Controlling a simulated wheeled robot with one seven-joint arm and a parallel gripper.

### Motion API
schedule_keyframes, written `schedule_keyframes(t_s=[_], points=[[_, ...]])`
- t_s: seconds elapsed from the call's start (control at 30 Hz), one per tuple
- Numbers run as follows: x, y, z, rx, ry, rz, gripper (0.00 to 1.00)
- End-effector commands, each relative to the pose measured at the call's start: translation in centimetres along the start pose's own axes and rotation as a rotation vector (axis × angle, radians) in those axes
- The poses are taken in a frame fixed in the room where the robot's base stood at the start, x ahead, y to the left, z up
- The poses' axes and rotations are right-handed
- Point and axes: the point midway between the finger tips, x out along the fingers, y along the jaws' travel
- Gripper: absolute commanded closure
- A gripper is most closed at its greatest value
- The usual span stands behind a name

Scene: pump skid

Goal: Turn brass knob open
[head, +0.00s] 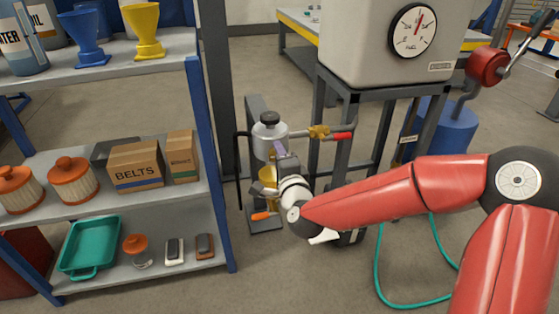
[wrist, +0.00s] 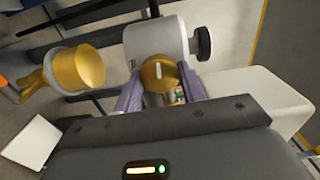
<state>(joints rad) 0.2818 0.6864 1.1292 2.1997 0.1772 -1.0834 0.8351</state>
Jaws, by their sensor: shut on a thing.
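The round brass knob (wrist: 158,72) shows a pale index mark on its face in the wrist view. It sits at the side of a silver cylinder (wrist: 160,38) with a black cap (wrist: 203,43). My gripper (wrist: 160,88) has its purple fingers on both sides of the knob and is shut on it. In the head view my gripper (head: 281,150) reaches the silver cylinder (head: 268,138) on its stand and hides the knob.
A red-handled brass valve (head: 320,132) juts right of the cylinder, and an orange-handled part (head: 262,215) is below. A blue-post shelf (head: 212,130) stands left; a grey tank (head: 375,45) stands behind right.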

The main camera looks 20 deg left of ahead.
Motion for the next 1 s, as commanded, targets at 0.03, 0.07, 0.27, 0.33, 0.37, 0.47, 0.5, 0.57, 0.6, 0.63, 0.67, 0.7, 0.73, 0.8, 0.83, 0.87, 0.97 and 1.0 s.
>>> schedule_keyframes(t_s=[0.03,0.07,0.27,0.33,0.37,0.47,0.5,0.57,0.6,0.63,0.67,0.7,0.73,0.8,0.83,0.87,0.97,1.0], points=[[-0.03,0.04,0.15,-0.027,-0.003,-0.002,0.82],[-0.03,0.05,0.15,-0.041,-0.002,-0.002,0.82],[-0.03,0.07,0.12,-0.11,-0.003,0.0,0.82],[-0.03,0.05,0.14,-0.124,-0.003,0.0,0.82],[-0.03,0.04,0.15,-0.128,-0.003,0.0,0.82],[-0.04,0.02,0.17,-0.138,-0.004,0.001,0.82],[-0.04,0.01,0.18,-0.14,-0.004,0.001,0.82],[-0.04,0.01,0.18,-0.141,-0.004,0.001,0.82],[-0.04,0.01,0.18,-0.142,-0.004,0.001,0.82],[-0.04,0.01,0.18,-0.142,-0.005,0.001,0.82],[-0.04,0.02,0.18,-0.141,-0.005,0.001,0.82],[-0.04,0.02,0.19,-0.141,-0.005,0.001,0.82],[-0.04,0.02,0.19,-0.141,-0.005,0.001,0.82],[-0.04,0.03,0.19,-0.141,-0.005,0.001,0.82],[-0.04,0.03,0.19,-0.141,-0.005,0.001,0.82],[-0.05,0.03,0.19,-0.141,-0.005,0.001,0.58],[-0.04,0.03,0.17,-0.14,-0.004,0.001,0.45],[-0.03,0.02,0.15,-0.14,-0.004,0.001,0.4]])
